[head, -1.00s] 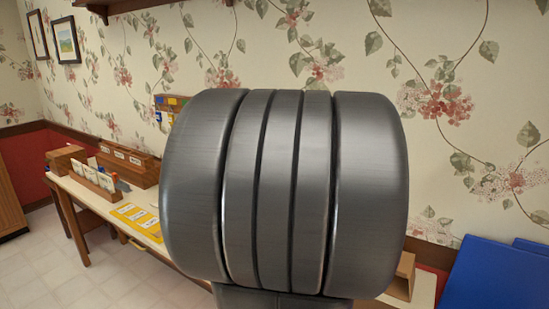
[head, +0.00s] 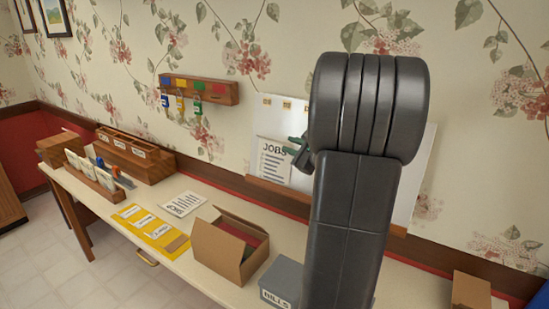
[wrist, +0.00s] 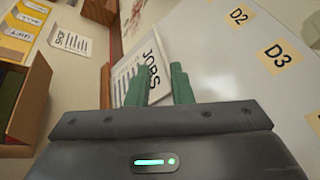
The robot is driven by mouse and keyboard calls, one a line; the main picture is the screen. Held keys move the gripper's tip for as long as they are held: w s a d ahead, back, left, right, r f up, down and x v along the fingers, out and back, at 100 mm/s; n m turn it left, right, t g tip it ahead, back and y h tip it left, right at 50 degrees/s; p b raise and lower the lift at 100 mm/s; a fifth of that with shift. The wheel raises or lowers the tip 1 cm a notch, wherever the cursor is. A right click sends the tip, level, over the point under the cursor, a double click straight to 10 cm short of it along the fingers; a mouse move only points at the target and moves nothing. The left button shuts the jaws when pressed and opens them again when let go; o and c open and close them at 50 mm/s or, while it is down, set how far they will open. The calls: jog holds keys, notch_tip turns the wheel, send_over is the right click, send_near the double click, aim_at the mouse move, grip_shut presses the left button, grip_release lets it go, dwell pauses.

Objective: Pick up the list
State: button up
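A white sheet headed JOBS (head: 273,162) stands upright against the whiteboard on the wall, on the board's wooden ledge. It shows tilted in the wrist view (wrist: 150,58), partly behind my green fingers. A second white sheet with dark lines (head: 183,204) lies flat on the desk; it also shows at the upper left of the wrist view (wrist: 71,41). My gripper (wrist: 161,78) is open, its two fingers apart in front of the JOBS sheet's right part. In the head view its green fingertips (head: 297,146) reach to the sheet's right edge. I cannot tell whether they touch it.
The whiteboard (head: 419,165) has labels such as D2 and D3. On the desk (head: 98,211) are a yellow board (head: 150,231), an open cardboard box (head: 216,252), a grey BILLS box (head: 281,281) and wooden organizers (head: 135,157). A key rack (head: 215,92) hangs above.

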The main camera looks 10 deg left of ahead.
aim_at(274, 139)
jog(key=p+x, duration=0.2)
jog(key=x, duration=0.5)
jog(key=shift+w+a, duration=0.1)
jog(key=shift+w, duration=0.15)
jog(key=shift+s, duration=0.1)
grip_shut()
